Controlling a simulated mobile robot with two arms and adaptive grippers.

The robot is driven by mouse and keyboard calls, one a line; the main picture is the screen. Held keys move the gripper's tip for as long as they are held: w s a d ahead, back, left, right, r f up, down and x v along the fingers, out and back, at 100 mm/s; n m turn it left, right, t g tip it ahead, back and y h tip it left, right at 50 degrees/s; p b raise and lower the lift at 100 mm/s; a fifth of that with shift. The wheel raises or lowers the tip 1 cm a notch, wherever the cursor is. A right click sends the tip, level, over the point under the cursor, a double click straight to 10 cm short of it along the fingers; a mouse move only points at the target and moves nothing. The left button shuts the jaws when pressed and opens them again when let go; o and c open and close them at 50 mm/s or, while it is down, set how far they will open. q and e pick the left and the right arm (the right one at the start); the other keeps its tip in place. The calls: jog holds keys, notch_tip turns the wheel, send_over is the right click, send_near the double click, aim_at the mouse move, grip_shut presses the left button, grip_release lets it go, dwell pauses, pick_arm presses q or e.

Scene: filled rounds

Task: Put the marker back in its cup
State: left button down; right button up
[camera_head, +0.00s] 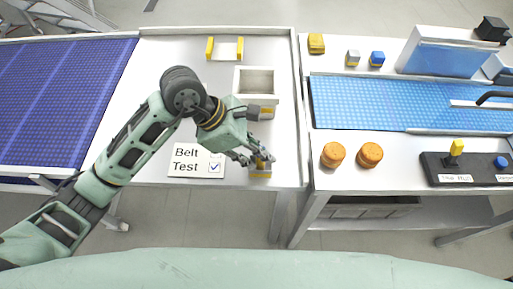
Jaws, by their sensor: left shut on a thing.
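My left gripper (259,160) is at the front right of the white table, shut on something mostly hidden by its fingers. A small yellow-and-grey piece (261,174) shows at and just below the fingertips. I cannot tell whether it is the marker, its cup or another part. No marker shape is clear. A white open square box (257,79) stands behind the gripper, with another yellow-and-grey piece (267,112) at its front. I cannot tell whether either is the cup. A white card (197,162) reading "Belt Test", with a ticked box, lies left of the gripper. My right gripper is not in view.
A yellow-ended holder (225,49) sits at the back of the table. A blue belt (62,95) is at left. On the right bench are a light-blue belt (400,103), two orange round pieces (333,154), small blocks (377,59) and a black control panel (466,170).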

pick_arm(q)
jog(key=shift+f, duration=0.2)
jog(key=c, duration=1.6)
grip_release()
jog(key=shift+r, duration=0.15)
jog(key=shift+r, duration=0.2)
jog(key=shift+b+v, duration=1.15)
jog(key=shift+v, duration=4.75)
jog(key=shift+f, duration=0.1)
